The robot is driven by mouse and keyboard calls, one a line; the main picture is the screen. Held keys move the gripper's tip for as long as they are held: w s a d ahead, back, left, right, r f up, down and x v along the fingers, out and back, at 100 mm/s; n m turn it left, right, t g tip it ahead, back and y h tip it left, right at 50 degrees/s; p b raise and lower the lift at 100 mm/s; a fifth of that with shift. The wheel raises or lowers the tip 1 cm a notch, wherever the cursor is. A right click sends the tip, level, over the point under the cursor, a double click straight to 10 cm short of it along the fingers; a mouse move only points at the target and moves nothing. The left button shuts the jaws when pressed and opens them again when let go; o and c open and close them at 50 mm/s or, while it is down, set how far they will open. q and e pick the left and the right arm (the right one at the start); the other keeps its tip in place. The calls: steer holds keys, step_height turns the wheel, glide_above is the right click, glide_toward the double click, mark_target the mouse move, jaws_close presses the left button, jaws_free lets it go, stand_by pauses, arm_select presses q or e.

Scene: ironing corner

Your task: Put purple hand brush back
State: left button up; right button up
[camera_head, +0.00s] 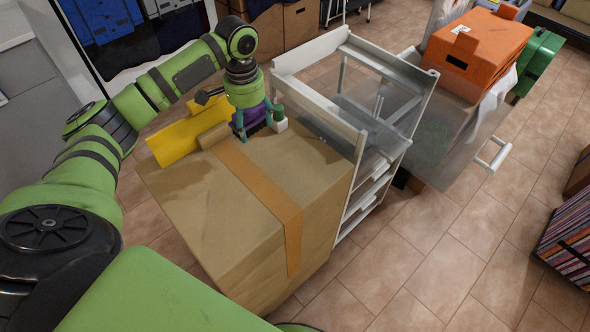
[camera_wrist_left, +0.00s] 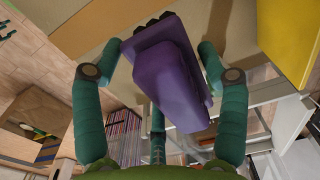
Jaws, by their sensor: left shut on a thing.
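The purple hand brush (camera_wrist_left: 168,75) fills the middle of the left wrist view, with dark bristles at its far end. My left gripper (camera_wrist_left: 160,48) is shut on it, one teal finger on each side. In the head view the left gripper (camera_head: 256,121) points down at the far edge of the cardboard box (camera_head: 210,210), and only a little of the purple brush (camera_head: 250,127) shows between the fingers. I cannot tell whether the brush touches the box top. My right gripper is not in view.
A yellow object (camera_head: 180,138) stands at the box's left edge, close to the gripper. A small white and green item (camera_head: 280,122) is just right of it. A white shelf frame (camera_head: 345,125) stands right of the box. An orange case (camera_head: 478,52) sits further right. The near box top is clear.

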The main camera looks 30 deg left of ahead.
arm_select(q)
steer(key=d+f, duration=0.1)
steer(key=d, duration=0.2)
steer(key=p, duration=0.2)
glide_above(296, 170)
steer(key=f, duration=0.5)
steer(key=shift+a+f, duration=0.2)
steer(key=shift+w+d+f, duration=0.1)
steer(key=shift+d+f, duration=0.05)
steer(key=shift+d, duration=0.05)
steer(key=shift+f, duration=2.05)
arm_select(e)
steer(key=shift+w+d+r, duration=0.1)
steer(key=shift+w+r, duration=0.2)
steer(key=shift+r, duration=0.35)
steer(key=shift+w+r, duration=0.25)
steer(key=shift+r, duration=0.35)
arm_select(q)
steer(key=o, duration=1.1)
steer(key=shift+f, duration=0.15)
step_height(296, 170, up, 12)
steer(key=shift+r, duration=0.2)
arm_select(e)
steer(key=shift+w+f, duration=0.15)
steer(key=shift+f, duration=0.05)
